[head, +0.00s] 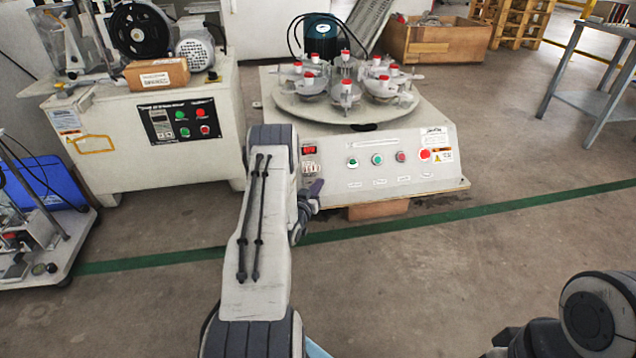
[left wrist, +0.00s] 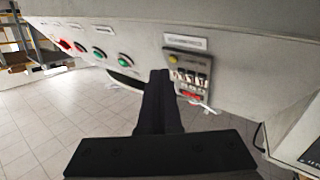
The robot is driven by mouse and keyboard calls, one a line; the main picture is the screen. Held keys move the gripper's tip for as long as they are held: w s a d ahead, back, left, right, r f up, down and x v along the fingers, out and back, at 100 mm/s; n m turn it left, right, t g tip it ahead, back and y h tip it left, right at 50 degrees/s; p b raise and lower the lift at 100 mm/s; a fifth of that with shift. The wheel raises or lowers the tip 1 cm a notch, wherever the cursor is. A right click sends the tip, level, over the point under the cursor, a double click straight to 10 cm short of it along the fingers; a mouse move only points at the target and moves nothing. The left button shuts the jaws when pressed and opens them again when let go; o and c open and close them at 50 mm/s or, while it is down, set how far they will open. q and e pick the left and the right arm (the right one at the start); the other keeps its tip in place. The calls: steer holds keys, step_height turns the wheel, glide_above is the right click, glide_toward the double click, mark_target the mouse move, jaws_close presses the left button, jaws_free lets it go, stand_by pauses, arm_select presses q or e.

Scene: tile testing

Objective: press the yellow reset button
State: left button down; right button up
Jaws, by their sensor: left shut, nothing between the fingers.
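The yellow button (left wrist: 172,59) is small and round, on the pale machine's front panel in the left wrist view, beside a row of small switches (left wrist: 190,77). My left gripper (left wrist: 160,74) is shut and empty. Its tips point at the panel, just below and slightly left of the button in that view; I cannot tell whether they touch the panel. In the head view, my left gripper (head: 316,188) is in front of the lower left of the panel (head: 385,178), and the yellow button cannot be made out there. My right gripper is out of view.
Green and red buttons (head: 377,159) run along the same panel. A turntable with red-capped fixtures (head: 345,95) stands on top. Another machine (head: 125,135) with a control box stands at left. The floor in front is clear, crossed by a green line.

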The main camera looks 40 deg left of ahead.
arm_select(q)
steer(key=shift+a+f, duration=0.1)
steer(key=shift+w+a+f, duration=0.15)
steer(key=shift+w, duration=0.1)
stand_by(0.3)
steer(key=shift+w+a+f+b, duration=0.15)
steer(key=shift+a+f+b, duration=0.1)
steer(key=shift+b, duration=0.2)
stand_by(0.3)
steer(key=shift+d+r, duration=0.1)
steer(key=shift+s+d+r+p, duration=0.4)
steer(key=shift+p, duration=0.35)
steer(key=s+d+r+p, duration=0.1)
steer(key=p, duration=0.1)
steer(key=s+d+r+p, duration=0.1)
steer(key=d+r+p, duration=0.1)
steer(key=shift+s+r+p, duration=0.1)
steer(key=shift+s+p, duration=0.15)
steer(key=shift+p, duration=0.1)
